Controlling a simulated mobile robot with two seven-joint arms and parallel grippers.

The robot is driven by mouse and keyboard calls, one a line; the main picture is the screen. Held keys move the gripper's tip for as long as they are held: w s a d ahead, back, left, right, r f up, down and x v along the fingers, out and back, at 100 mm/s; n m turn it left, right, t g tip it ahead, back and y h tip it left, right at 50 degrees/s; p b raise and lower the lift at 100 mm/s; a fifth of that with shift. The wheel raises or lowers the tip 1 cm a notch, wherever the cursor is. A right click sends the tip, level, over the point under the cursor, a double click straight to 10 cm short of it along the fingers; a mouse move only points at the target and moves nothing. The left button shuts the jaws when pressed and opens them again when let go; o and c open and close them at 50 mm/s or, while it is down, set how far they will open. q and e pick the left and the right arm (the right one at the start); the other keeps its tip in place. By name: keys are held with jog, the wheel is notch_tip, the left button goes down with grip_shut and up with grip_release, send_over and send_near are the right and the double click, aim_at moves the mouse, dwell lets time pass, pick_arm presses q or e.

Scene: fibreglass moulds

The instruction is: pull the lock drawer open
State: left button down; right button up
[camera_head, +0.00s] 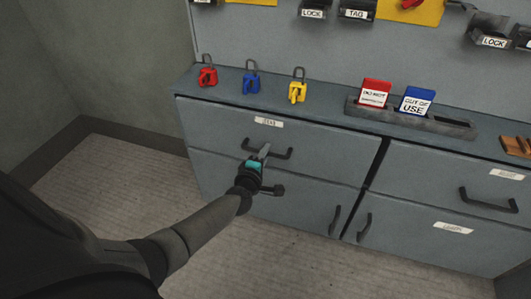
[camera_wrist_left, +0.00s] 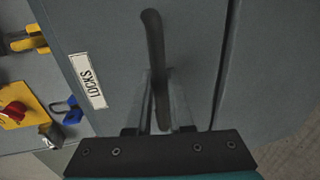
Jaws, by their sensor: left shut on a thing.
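The lock drawer (camera_head: 215,125) is the upper left drawer of the grey cabinet, and its front looks flush. Its label (camera_head: 269,122) reads LOCKS in the left wrist view (camera_wrist_left: 87,81). Its dark bar handle (camera_head: 282,155) crosses the front below the label, and it also shows in the left wrist view (camera_wrist_left: 154,40). My left gripper (camera_head: 264,152) is shut on this handle, with one finger on each side of the bar in the left wrist view (camera_wrist_left: 160,100). My right gripper is in neither view.
Red (camera_head: 207,76), blue (camera_head: 252,82) and yellow (camera_head: 297,91) padlocks stand on the cabinet top. A grey holder (camera_head: 455,126) with red and blue tags is to their right. Another drawer handle (camera_head: 488,202) is at the right. Floor (camera_head: 120,195) is open at the left.

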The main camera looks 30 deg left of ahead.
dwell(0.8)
pick_arm(q)
jog(key=f+p+v, duration=0.3)
jog(key=p+v, duration=0.1)
jog(key=v, duration=1.1)
jog(key=shift+s, duration=0.2)
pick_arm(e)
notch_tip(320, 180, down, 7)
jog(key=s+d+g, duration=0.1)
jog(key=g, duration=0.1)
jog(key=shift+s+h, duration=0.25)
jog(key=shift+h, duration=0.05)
pick_arm(q)
jog(key=shift+d+f, duration=0.1)
jog(key=c, duration=0.8)
grip_release()
